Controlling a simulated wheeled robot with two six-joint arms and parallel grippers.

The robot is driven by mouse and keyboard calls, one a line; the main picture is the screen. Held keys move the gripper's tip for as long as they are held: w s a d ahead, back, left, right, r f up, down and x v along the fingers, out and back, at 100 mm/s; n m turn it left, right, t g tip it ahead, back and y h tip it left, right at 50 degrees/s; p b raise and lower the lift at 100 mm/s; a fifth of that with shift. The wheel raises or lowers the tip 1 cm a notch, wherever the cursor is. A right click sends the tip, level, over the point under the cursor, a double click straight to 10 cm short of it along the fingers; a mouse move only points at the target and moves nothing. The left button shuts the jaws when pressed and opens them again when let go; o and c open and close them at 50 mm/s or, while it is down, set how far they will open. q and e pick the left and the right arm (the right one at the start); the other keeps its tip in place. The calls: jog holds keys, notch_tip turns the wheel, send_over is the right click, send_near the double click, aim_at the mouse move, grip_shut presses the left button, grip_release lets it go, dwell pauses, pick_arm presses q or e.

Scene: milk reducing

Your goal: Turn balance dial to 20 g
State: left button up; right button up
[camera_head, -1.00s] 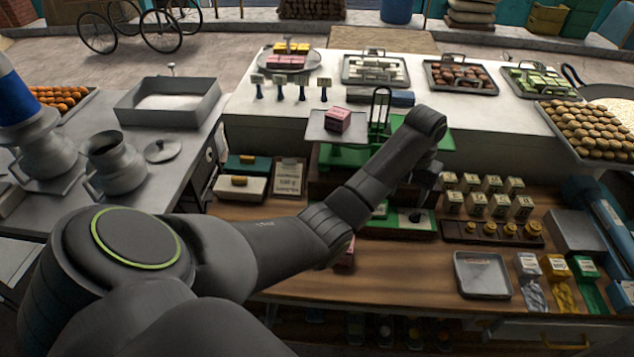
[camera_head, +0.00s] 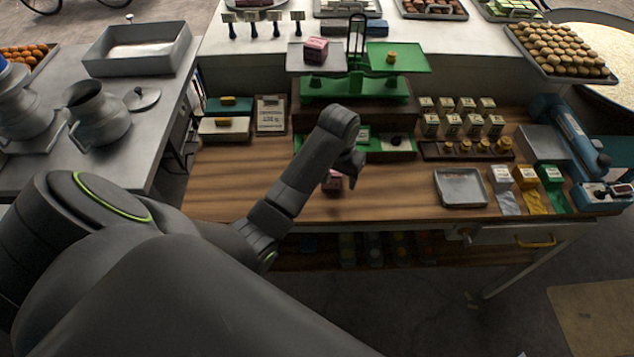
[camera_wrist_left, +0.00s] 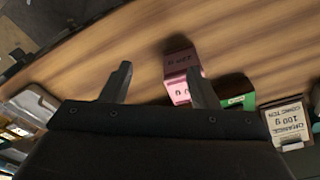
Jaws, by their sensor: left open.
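The green balance (camera_head: 355,88) stands on a dark wooden base at the back of the table. Its left pan (camera_head: 296,66) holds a pink box (camera_head: 316,50), and its right pan (camera_head: 415,58) holds a small brass weight (camera_head: 391,56). A black knob, apparently the dial (camera_head: 397,140), is on the green panel at the base's front; its setting is too small to read. My left gripper (camera_head: 352,176) is in front of and left of it, not touching it. In the left wrist view it is open (camera_wrist_left: 160,78). A second pink box (camera_wrist_left: 182,62) lies beyond one finger; contact is unclear.
Several small boxes (camera_head: 457,115) and a rack of brass weights (camera_head: 470,150) stand right of the balance. A metal tray (camera_head: 461,187) lies front right. A card (camera_head: 271,115) stands left. The wooden tabletop front centre is mostly clear.

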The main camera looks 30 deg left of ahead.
pick_arm(q)
jog(key=s+f, duration=0.1)
jog(key=s, duration=0.1)
jog(key=s+a, duration=0.1)
jog(key=s, duration=0.1)
jog(key=s+f, duration=0.1)
jog(key=s, duration=0.1)
jog(key=shift+s+a+f, duration=0.1)
jog(key=shift+a+f, duration=0.15)
jog(key=shift+f, duration=0.1)
pick_arm(e)
jog(key=shift+s, duration=0.5)
